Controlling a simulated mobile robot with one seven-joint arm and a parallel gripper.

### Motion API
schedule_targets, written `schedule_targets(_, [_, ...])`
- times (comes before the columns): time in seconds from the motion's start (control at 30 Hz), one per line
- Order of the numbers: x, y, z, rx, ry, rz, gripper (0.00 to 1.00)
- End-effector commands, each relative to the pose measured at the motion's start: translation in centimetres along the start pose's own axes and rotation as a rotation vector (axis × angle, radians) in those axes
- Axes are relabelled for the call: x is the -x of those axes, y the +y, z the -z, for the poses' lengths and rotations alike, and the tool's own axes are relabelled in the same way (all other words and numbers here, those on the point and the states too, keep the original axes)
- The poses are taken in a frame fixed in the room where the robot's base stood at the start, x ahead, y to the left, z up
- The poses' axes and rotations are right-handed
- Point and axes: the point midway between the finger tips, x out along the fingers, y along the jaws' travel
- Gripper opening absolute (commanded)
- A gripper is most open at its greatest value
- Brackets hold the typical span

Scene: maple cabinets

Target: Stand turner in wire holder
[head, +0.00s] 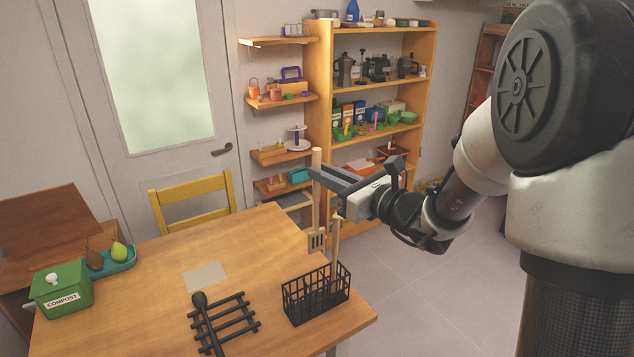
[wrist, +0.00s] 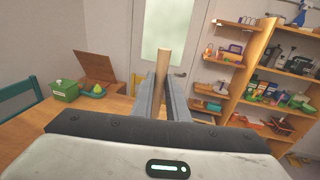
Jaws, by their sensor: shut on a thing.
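The wooden turner (head: 316,206) hangs upright from my gripper (head: 318,176), its slotted head (head: 317,240) down. My gripper is shut on its handle, which also rises between the fingers in the wrist view (wrist: 163,62). The black wire holder (head: 316,296) stands near the right front edge of the wooden table. In the head view the turner's head shows above the holder and apart from it. Another wooden utensil (head: 335,242) stands in the holder, its lower end partly hidden by the wires. The wrist view does not show the holder.
A black slatted rack (head: 232,322) with a dark round-headed utensil (head: 199,299) across it lies left of the holder. A pale sheet (head: 205,277) lies behind. A green compost bin (head: 62,288) and a teal tray (head: 122,265) are far left. A yellow chair (head: 192,188) stands behind the table.

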Motion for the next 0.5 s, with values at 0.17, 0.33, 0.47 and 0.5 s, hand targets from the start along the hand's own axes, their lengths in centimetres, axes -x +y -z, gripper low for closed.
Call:
schedule_targets(0.17, [0.0,0.0,0.0,0.0,0.0,-0.002,0.0])
schedule_targets(0.33, [0.2,0.0,0.0,0.0,0.004,-0.002,0.0])
schedule_targets(0.47, [0.1,0.1,0.7,-0.001,0.005,-0.003,0.0])
schedule_targets(0.5, [0.1,0.1,1.0,-0.001,0.005,-0.003,0.0])
